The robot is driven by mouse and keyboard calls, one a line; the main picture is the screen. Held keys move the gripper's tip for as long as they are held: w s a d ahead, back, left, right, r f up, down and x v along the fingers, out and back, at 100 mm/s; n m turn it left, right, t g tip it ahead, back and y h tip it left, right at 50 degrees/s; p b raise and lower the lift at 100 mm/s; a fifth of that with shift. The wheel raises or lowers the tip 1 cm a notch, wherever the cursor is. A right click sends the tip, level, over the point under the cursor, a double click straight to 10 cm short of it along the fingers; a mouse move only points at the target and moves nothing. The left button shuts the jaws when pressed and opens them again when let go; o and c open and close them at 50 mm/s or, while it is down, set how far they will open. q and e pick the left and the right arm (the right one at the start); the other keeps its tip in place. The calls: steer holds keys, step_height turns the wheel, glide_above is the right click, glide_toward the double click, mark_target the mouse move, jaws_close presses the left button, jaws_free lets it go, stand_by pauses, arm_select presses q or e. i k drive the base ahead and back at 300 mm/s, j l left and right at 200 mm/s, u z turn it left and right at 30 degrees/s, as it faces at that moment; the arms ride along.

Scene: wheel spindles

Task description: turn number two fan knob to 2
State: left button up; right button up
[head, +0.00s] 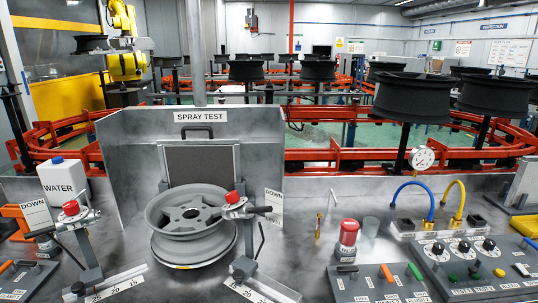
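A grey control panel (478,268) lies on the bench at the right. Three black knobs with pale round dials sit in a row along its back: a left knob (438,249), a middle knob (464,247) and a right knob (489,245). The labels and dial numbers are too small to read, so I cannot tell where any knob points or which is marked number two. Neither of my grippers shows in the head view, and nothing touches the knobs.
A second panel (378,285) with coloured levers lies left of the knobs. Blue (412,186) and yellow hoses (459,200) arch behind them, near a gauge (422,158). A red-capped jar (347,240) and a wheel (190,213) in the spray test booth stand further left.

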mark_target(489, 244)
steer(key=k+z, duration=0.15)
steer(key=z, duration=1.35)
